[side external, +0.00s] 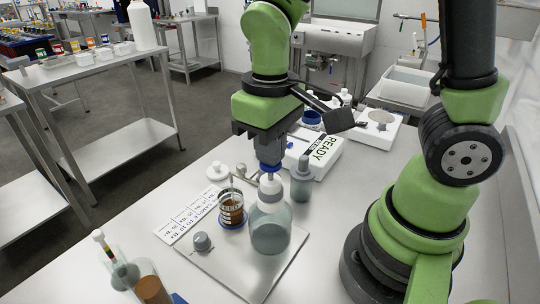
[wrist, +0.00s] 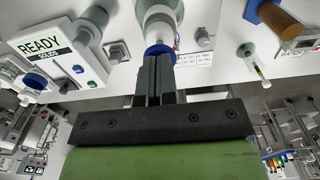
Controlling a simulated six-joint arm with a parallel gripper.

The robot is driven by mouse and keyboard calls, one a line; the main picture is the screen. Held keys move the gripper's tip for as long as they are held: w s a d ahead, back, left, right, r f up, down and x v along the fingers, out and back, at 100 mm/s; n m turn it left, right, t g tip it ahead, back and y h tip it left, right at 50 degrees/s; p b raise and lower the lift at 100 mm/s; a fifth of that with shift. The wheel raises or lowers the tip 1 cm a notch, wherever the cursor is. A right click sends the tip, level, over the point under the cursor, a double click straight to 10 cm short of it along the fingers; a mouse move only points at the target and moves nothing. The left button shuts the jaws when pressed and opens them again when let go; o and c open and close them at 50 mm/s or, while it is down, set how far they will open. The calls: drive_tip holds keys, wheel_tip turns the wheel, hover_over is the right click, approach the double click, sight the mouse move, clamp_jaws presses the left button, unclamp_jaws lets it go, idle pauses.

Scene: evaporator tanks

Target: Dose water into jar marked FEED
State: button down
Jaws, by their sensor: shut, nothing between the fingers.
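A dispenser bottle (side external: 270,232) of greyish liquid stands upright on a flat plate, with a white pump head (side external: 270,188) and a blue top (side external: 269,168). A glass jar (side external: 231,209) with brown contents stands just left of it, by the pump's thin spout; I cannot read FEED on it. My gripper (side external: 266,158) points down directly over the blue top, shut and empty. In the wrist view, the shut fingers (wrist: 154,62) meet the edge of the blue top (wrist: 159,50); whether they touch or press it is hard to tell.
A white READY device (side external: 316,153) and a grey bottle (side external: 301,183) stand behind. A small grey knob (side external: 202,242) sits on the plate (side external: 222,268) at left, beside a printed label strip (side external: 188,216). Cylinders (side external: 152,290) stand at the front left.

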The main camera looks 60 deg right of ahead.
drive_tip(key=shift+f, duration=0.85)
drive_tip(key=shift+r, duration=2.7)
drive_tip(key=shift+f, duration=0.1)
drive_tip(key=shift+f, duration=2.6)
drive_tip(key=shift+r, duration=2.7)
drive_tip(key=shift+r, duration=2.5)
